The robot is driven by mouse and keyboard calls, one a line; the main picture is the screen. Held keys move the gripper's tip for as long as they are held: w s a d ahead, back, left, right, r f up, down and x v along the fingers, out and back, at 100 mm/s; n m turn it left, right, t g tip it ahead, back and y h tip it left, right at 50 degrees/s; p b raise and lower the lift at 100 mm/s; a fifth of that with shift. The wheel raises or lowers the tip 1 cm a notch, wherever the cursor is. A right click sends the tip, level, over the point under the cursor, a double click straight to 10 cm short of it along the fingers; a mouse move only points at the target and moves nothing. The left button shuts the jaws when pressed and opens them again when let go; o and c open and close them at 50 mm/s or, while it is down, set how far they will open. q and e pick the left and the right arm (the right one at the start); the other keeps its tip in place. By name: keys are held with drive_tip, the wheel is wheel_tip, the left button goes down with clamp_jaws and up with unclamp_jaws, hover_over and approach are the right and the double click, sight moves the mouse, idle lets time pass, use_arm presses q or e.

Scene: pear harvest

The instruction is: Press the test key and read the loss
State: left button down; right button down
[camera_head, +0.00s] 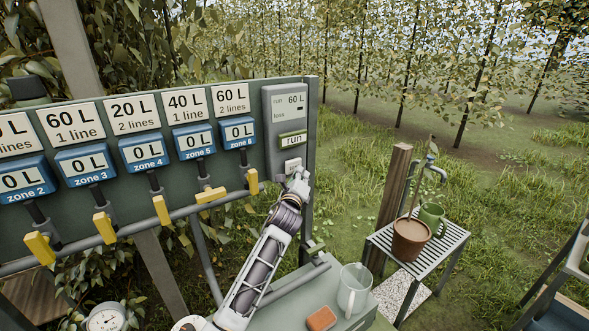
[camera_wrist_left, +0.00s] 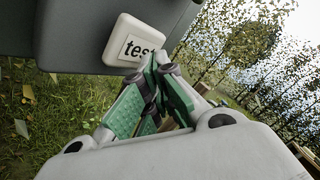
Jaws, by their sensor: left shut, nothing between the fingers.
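The grey control box (camera_head: 285,118) is at the right end of the green panel. It reads "60 L" on its top line; the "loss" line shows no figure I can read. A lit plate reads "run" (camera_head: 292,139). Below it is the pale test key (camera_head: 292,164), and in the left wrist view the key (camera_wrist_left: 128,42) fills the upper middle, its label partly covered. My left gripper (camera_head: 297,178) is shut and empty, its green-padded fingertips (camera_wrist_left: 152,66) at the key's lower edge. I cannot tell whether they touch it. My right gripper is not in view.
Blue zone meters (camera_head: 144,153) reading "0 L" and yellow valve handles (camera_head: 161,209) line the panel to the left. A clear jug (camera_head: 354,288) and an orange-brown block (camera_head: 321,318) are on the green bench.

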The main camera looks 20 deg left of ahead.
use_arm(q)
drive_tip(key=shift+w+a+p, duration=0.35)
drive_tip(key=shift+w+a, duration=0.1)
drive_tip(key=shift+a, duration=0.1)
idle(1.1)
drive_tip(key=shift+s+d, duration=0.45)
drive_tip(key=shift+d, duration=0.1)
drive_tip(key=shift+s+d, duration=0.1)
idle(0.4)
drive_tip(key=shift+s+d+p, duration=0.2)
drive_tip(key=shift+s+d, duration=0.7)
drive_tip(key=shift+d, duration=0.25)
drive_tip(key=shift+s+d+p, duration=0.15)
drive_tip(key=shift+s+d, duration=0.7)
drive_tip(key=shift+d, duration=0.3)
